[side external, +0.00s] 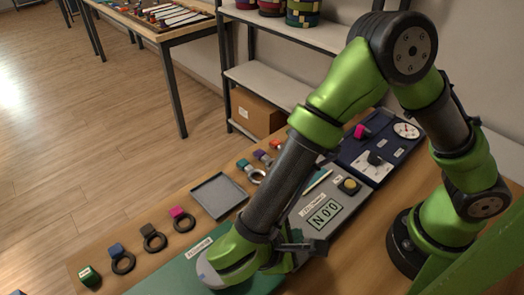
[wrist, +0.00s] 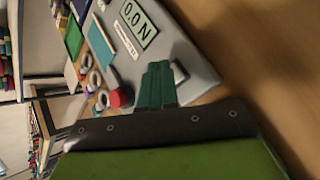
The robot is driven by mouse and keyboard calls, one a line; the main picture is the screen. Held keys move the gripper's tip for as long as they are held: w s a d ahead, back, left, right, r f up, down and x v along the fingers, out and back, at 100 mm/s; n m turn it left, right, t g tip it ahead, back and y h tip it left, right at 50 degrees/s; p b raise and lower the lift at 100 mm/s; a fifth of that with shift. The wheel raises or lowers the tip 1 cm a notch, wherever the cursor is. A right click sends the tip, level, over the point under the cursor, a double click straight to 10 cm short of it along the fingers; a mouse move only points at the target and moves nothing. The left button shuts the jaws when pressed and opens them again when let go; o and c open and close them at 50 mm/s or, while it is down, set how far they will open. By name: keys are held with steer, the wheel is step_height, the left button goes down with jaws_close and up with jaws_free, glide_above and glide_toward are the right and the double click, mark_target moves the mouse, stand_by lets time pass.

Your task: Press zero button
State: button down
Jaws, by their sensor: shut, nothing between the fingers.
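A grey panel (side external: 300,226) on the table carries a display (side external: 325,214) reading "0.0 N". I cannot read a "zero" mark on any button. My gripper (wrist: 157,70) is shut and empty; its teal fingers lie over the grey panel, below the display, in the wrist view. A dark, pale-edged piece (wrist: 180,72) shows just beside the fingers, partly hidden. In the side view, my forearm and wrist hide part of the panel, and the fingertips are unclear.
A dark blue board with a dial (side external: 406,130) lies beyond the panel. A grey tray (side external: 218,195) and several rings with coloured tags (side external: 155,241) line the far side. A green mat (side external: 175,278) lies in front. Bare wood (wrist: 260,60) is beside the panel.

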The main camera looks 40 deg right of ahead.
steer(key=shift+r, duration=0.45)
steer(key=shift+r, duration=2.5)
